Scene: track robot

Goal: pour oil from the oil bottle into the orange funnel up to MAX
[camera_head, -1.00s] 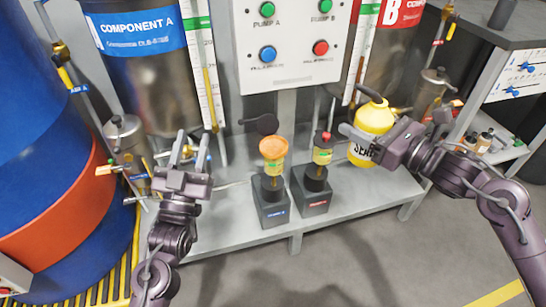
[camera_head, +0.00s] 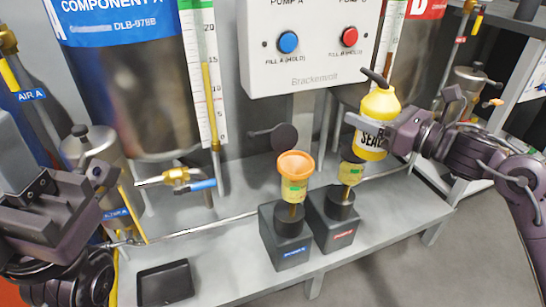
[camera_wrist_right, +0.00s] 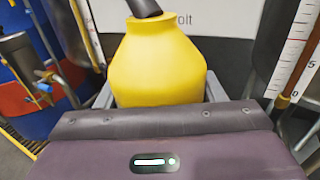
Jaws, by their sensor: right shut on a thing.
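The yellow oil bottle (camera_head: 379,112) with a dark spout is held upright by my right gripper (camera_head: 372,128), above and to the right of the orange funnel. The bottle also fills the middle of the right wrist view (camera_wrist_right: 160,62), between the fingers. The orange funnel (camera_head: 296,164) sits on a small transparent cup with a green band (camera_head: 293,188), on the left pump block (camera_head: 288,238). A MAX mark is too small to read. My left gripper (camera_head: 40,190) is at the left edge of the head view; its fingertips are not clear.
A second cup (camera_head: 351,172) on the right pump block (camera_head: 335,225) stands beside the funnel, below the bottle. A dark round lid (camera_head: 284,137) is behind the funnel. A black tray (camera_head: 165,283) lies on the grey bench. The control panel (camera_head: 315,45) is behind.

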